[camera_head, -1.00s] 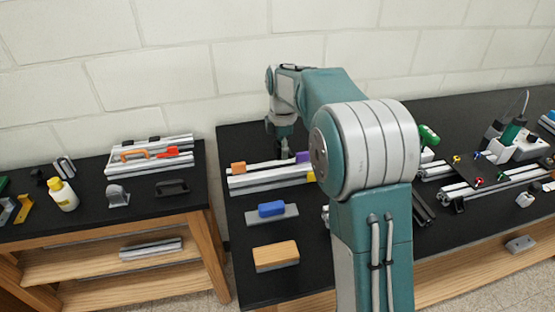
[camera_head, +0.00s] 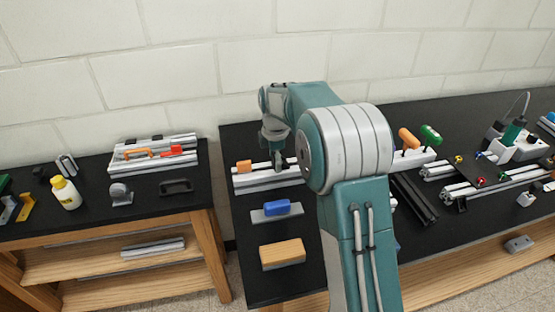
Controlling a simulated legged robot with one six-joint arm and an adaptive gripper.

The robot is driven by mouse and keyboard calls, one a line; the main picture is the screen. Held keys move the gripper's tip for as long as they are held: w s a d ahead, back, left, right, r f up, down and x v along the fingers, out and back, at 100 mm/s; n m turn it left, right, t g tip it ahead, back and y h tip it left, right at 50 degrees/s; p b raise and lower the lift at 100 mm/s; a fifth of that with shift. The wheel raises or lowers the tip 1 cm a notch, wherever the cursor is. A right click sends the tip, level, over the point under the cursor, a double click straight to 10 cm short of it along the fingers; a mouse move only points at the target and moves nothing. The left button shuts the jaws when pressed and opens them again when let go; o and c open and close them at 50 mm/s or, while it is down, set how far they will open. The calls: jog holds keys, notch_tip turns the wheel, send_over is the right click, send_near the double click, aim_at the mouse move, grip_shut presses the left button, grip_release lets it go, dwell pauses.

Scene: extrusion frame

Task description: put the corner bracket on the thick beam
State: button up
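My gripper (camera_head: 276,162) points down over the silver extrusion beam (camera_head: 262,181) at the back left of the right table. Its fingers are small and dark against the beam, so I cannot tell whether they are open or hold something. My arm hides the beam's right part. I cannot pick out the corner bracket for certain. A grey angled piece (camera_head: 120,194) stands on the left table and may be a bracket.
A blue block on a grey plate (camera_head: 276,209) and a wooden block (camera_head: 282,254) lie in front of the beam. A yellow-white bottle (camera_head: 65,193) is on the left table.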

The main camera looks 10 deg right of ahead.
jog(key=shift+a, duration=0.1)
jog(key=shift+d, duration=0.35)
jog(key=shift+d+r, duration=0.15)
jog(key=shift+r, duration=0.15)
jog(key=r, duration=1)
jog(key=shift+a+r, duration=0.3)
jog(key=s+r+m+t, duration=0.1)
jog(key=s+r+m, duration=0.3)
jog(key=s, duration=0.4)
jog(key=s+r+m+t, duration=0.2)
jog(key=s+r+m, duration=0.25)
jog(key=s, duration=0.45)
jog(key=s+f+m+t, duration=0.1)
jog(key=s+f+m, duration=0.3)
jog(key=s, duration=0.4)
jog(key=s+f+m+t, duration=0.1)
jog(key=s+f+m, duration=0.2)
jog(key=s, duration=0.6)
jog(key=shift+a+f+m+t, duration=0.15)
jog(key=shift+f+m+t, duration=0.2)
jog(key=shift+m, duration=0.9)
